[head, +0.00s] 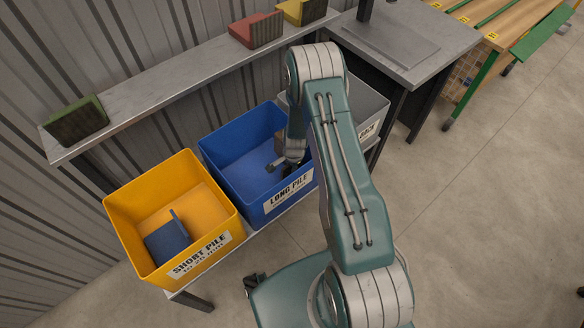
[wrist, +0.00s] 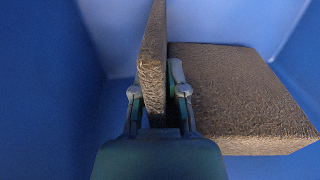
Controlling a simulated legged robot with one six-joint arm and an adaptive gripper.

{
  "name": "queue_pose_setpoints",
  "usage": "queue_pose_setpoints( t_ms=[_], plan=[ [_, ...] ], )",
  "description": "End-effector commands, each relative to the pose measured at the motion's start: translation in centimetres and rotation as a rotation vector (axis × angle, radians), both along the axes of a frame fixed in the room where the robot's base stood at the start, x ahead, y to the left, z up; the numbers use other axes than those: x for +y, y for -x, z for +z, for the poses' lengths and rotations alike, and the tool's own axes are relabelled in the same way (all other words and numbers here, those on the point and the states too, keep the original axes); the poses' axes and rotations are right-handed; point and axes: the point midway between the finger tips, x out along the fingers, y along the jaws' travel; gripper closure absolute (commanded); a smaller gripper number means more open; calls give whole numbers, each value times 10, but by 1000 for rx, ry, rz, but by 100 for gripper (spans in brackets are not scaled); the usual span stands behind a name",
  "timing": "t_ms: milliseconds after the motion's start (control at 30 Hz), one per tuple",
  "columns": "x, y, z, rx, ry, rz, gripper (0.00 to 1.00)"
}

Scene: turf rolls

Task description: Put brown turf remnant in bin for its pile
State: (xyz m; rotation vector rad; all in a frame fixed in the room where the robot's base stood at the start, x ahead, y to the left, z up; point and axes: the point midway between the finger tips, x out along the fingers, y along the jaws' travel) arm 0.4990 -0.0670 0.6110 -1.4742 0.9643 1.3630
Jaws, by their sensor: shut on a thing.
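The brown turf remnant (wrist: 235,95) shows in the wrist view as a thick block with a thin upright slab along its left side. My gripper (wrist: 160,90) is shut on that slab, one finger on each side. Blue walls surround both, so they are inside the blue bin (head: 225,153), labelled "LONG PILE". In the head view my arm reaches down into this bin and my gripper is partly hidden. I cannot clearly make out the remnant there, nor tell whether it touches the bin floor.
A yellow "SHORT PILE" bin (head: 128,205) holding a blue remnant (head: 168,240) stands to the left. A grey bin (head: 372,110), partly behind my arm, is to the right. The shelf (head: 165,85) behind carries green (head: 78,122), red (head: 256,30) and yellow (head: 301,11) pieces.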

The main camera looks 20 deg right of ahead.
Motion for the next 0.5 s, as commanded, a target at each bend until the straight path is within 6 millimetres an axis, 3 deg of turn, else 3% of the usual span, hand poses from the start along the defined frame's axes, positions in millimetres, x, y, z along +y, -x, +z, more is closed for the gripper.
queue_pose_setpoints(
  t_ms=[100,133,167,200,500],
  plan=[
    [0,7,-5,16,-3,-2,100],
    [0,7,-5,16,-4,-2,68],
    [0,7,-5,16,-4,-2,55],
    [0,7,-5,16,-3,-2,50],
    [1,5,-3,11,-2,-1,50]
  ],
)
